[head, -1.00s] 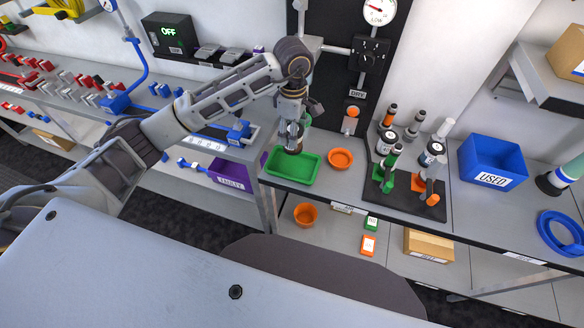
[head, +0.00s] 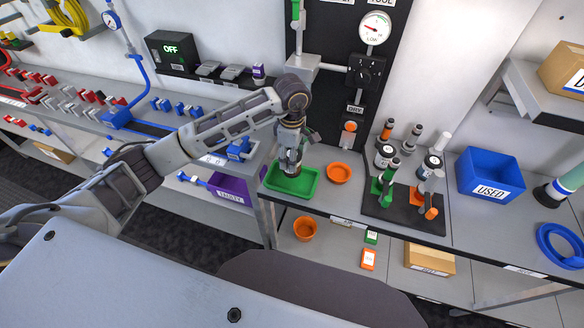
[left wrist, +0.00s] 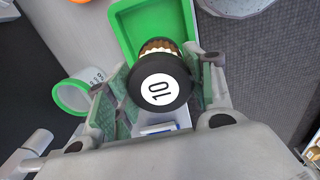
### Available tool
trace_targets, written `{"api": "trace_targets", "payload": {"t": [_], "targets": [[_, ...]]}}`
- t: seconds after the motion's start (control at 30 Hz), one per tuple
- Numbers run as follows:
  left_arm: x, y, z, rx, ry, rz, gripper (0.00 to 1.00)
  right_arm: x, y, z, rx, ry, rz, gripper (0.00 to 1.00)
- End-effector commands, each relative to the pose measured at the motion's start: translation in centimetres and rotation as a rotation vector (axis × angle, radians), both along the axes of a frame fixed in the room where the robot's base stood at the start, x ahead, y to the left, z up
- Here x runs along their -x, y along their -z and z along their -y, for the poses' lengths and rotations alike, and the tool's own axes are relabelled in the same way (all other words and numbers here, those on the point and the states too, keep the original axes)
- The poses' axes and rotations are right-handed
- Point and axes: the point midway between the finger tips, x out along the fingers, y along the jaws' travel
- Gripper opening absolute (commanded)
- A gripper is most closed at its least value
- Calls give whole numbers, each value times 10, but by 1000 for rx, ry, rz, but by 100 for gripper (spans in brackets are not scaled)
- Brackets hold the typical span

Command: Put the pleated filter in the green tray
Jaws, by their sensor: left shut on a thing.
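The pleated filter (left wrist: 160,83) has a black end cap marked 10 and brown-and-white pleats below it. My left gripper (left wrist: 157,92) is shut on it, with one finger on each side. In the head view the left gripper (head: 291,150) points down over the green tray (head: 307,189), with the dark filter (head: 291,168) under it, within the tray's outline. The tray also shows beyond the filter in the left wrist view (left wrist: 122,27). I cannot tell whether the filter touches the tray floor. My right gripper is not in view.
An orange bowl (head: 339,173) stands just right of the tray. Farther right are a black stand (head: 405,215) with several upright tools and a blue USED bin (head: 491,177). A purple bin (head: 232,190) sits lower left. The black gauge panel (head: 335,110) rises behind.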

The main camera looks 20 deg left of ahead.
Motion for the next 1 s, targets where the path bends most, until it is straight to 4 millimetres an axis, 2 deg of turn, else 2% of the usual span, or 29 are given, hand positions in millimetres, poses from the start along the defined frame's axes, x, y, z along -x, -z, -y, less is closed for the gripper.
{"api": "trace_targets", "payload": {"t": [0.2,0.67,1.0], "targets": [[0,19,1,1,1,0,28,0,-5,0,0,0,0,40],[0,25,0,0,1,-1,28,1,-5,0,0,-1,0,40],[0,56,0,0,1,0,28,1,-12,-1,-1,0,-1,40]]}}
